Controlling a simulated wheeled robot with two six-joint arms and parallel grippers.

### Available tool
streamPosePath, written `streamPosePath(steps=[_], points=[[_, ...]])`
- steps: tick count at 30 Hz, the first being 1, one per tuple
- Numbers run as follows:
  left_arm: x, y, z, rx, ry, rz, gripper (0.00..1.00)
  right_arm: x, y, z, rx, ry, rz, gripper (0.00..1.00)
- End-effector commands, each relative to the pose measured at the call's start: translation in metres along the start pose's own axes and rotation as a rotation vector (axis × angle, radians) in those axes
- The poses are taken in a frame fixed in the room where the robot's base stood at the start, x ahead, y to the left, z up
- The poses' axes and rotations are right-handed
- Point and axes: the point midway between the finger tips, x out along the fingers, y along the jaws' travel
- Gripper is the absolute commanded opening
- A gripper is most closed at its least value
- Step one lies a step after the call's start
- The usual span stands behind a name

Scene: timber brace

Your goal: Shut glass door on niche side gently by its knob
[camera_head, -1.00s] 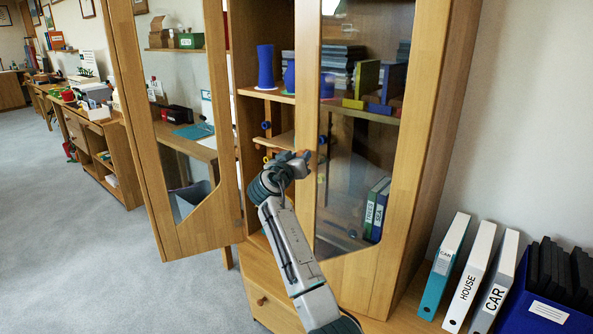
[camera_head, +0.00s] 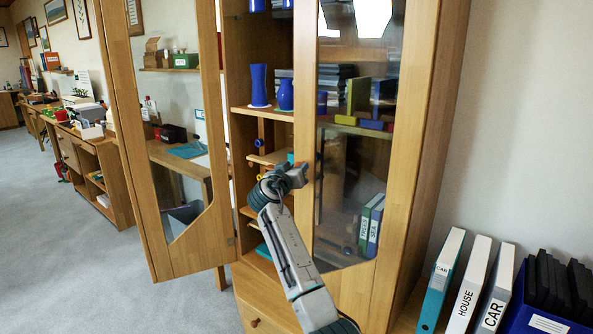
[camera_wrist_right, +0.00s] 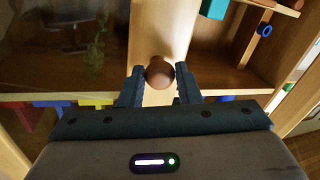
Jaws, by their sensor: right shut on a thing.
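The wooden cabinet (camera_head: 452,90) has two glass doors. The left-hand glass door (camera_head: 222,120) stands wide open, swung out to the left. The right-hand glass door (camera_head: 306,95) stands close to the cabinet front; I cannot tell how far ajar it is. My right gripper (camera_head: 300,172) is at this door's left stile. In the right wrist view, my right gripper (camera_wrist_right: 160,88) is shut on a round brown knob (camera_wrist_right: 159,72) between its two fingers. In the head view the gripper hides the knob. My left gripper is out of view.
Open shelves between the doors hold blue vases (camera_head: 259,84). Books and green binders (camera_head: 370,220) show behind the right-hand glass. Labelled binders (camera_head: 468,285) and a blue box (camera_head: 535,318) stand at lower right. Grey carpet (camera_head: 60,250) is clear at left.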

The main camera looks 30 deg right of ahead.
Motion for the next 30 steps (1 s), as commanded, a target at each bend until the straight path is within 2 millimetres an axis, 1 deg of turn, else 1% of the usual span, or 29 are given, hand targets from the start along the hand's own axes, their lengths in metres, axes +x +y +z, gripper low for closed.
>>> streamPosePath(steps=[1, 3, 4, 7, 15, 19, 23, 27, 30], points=[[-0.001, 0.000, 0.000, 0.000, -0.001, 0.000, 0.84, 0.002, 0.002, -0.008, 0.004, 0.013, -0.001, 0.00], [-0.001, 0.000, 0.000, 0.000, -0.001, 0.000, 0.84, 0.002, 0.003, -0.008, 0.005, 0.014, 0.000, 0.00], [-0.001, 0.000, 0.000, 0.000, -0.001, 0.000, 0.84, 0.002, 0.003, -0.009, 0.005, 0.014, 0.000, 0.32], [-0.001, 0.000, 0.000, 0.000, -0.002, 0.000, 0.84, 0.001, 0.002, -0.008, 0.004, 0.013, 0.000, 0.52], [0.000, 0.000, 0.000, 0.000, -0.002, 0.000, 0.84, 0.000, 0.002, -0.005, 0.002, 0.008, 0.001, 0.52], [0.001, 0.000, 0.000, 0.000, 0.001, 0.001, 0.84, -0.008, 0.001, -0.004, 0.002, 0.008, 0.000, 0.52], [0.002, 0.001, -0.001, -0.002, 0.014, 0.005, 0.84, -0.030, 0.000, -0.003, 0.004, 0.007, -0.001, 0.52], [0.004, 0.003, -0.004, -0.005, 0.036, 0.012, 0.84, -0.059, -0.001, -0.003, 0.005, 0.007, -0.003, 0.52], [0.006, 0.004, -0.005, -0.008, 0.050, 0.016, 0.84, -0.078, -0.001, -0.002, 0.004, 0.007, -0.003, 0.52]])
